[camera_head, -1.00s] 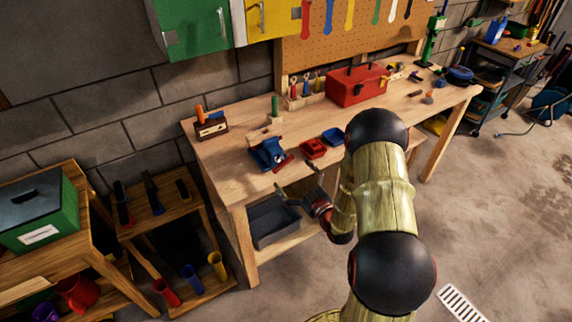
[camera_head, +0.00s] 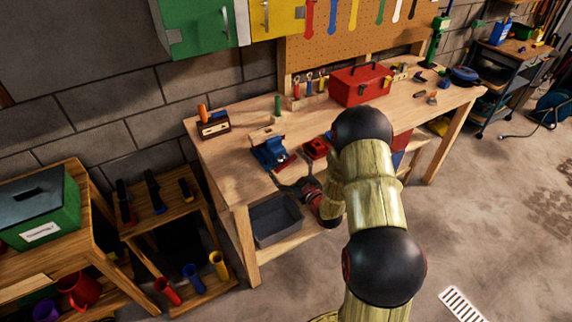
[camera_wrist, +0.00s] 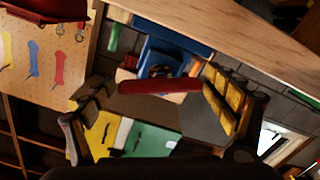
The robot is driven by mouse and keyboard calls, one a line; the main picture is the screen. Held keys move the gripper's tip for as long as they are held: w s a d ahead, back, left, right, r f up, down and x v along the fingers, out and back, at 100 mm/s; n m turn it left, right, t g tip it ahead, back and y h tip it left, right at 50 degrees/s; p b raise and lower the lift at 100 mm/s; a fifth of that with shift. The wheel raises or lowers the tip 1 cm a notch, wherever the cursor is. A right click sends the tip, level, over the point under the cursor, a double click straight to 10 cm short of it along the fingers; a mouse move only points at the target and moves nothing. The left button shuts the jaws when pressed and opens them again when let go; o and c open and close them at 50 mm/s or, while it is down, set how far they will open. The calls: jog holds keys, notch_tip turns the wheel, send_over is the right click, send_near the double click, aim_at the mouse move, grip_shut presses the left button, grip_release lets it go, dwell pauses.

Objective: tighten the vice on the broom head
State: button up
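The blue vice (camera_head: 268,152) sits at the front left of the workbench, with its red handle (camera_head: 286,163) on the near side. A pale wooden piece (camera_head: 262,133), seemingly the broom head, shows at the vice's back; whether the jaws touch it I cannot tell. My gripper (camera_head: 296,187) is just in front of the bench edge, near the handle. In the wrist view my gripper (camera_wrist: 158,100) is open, and the red handle bar (camera_wrist: 160,86) lies crosswise between its spread fingers, with no clear contact. The blue vice (camera_wrist: 165,52) is behind the bar.
A small red tray (camera_head: 315,148) is right of the vice, partly close to my arm. A red toolbox (camera_head: 360,85) stands farther back. A wooden box with tools (camera_head: 212,126) is at the bench's left end. A grey bin (camera_head: 276,222) sits on the shelf below.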

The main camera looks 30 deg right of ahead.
jog(key=c, duration=0.9)
jog(key=shift+m, duration=0.3)
jog(key=m+b, duration=0.1)
jog(key=m, duration=0.2)
jog(key=shift+f+b, duration=0.1)
jog(key=shift+b, duration=0.2)
jog(key=shift+m, duration=2.1)
jog(key=shift+b, duration=0.3)
jog(key=o, duration=1.2)
